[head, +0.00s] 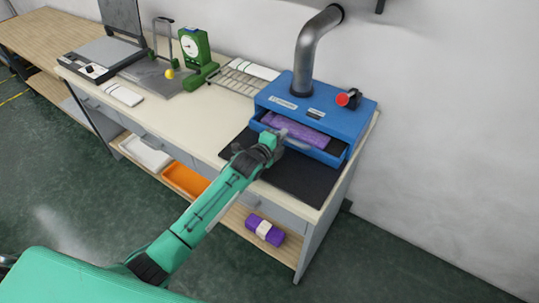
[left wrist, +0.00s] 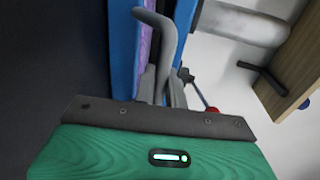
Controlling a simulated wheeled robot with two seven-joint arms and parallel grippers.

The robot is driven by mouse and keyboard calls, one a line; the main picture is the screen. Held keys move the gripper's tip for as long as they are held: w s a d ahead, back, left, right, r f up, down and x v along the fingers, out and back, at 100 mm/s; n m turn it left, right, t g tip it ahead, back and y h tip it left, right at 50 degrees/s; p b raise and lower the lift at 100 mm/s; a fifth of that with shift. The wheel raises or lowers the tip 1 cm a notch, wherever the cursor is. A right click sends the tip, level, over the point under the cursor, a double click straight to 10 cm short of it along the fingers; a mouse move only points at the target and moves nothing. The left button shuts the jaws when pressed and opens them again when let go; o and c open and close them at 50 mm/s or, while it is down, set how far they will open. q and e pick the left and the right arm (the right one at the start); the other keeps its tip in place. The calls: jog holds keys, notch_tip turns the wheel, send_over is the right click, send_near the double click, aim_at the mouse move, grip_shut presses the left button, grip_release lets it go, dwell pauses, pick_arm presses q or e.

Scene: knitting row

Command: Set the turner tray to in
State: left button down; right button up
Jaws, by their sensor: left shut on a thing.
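The blue turner box (head: 322,100) stands at the right end of the bench, with a grey pipe rising from its top. Its blue tray (head: 331,159) sticks out a little at the front, and a purple piece (head: 296,130) lies in it. My left gripper (head: 279,138) is at the tray's front. In the left wrist view, its fingers (left wrist: 161,85) are shut on a curved grey handle (left wrist: 168,40) beside the blue front. The gripper hides part of the tray's front. My right gripper is not in view.
A dark mat (head: 297,180) lies in front of the box. A green dial scale (head: 196,47) and a grey rack (head: 238,82) stand further left. An orange tray (head: 184,180) and a purple bundle (head: 265,229) are on the lower shelf.

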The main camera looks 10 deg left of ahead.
pick_arm(q)
jog(key=x, duration=0.1)
jog(key=b+x, duration=0.1)
jog(key=x, duration=0.2)
jog(key=shift+w+r+b, duration=0.2)
jog(key=shift+r+b, duration=0.1)
jog(key=shift+w+d, duration=0.1)
jog(key=shift+w, duration=0.05)
jog(key=shift+r, duration=0.2)
jog(key=c, duration=1.6)
grip_release()
jog(key=shift+w, duration=0.1)
jog(key=shift+o, duration=0.3)
jog(key=shift+w+d+f, duration=0.1)
jog(key=shift+w+f, duration=0.05)
jog(key=b+v, duration=0.2)
jog(key=v, duration=1.1)
jog(key=shift+s, duration=0.4)
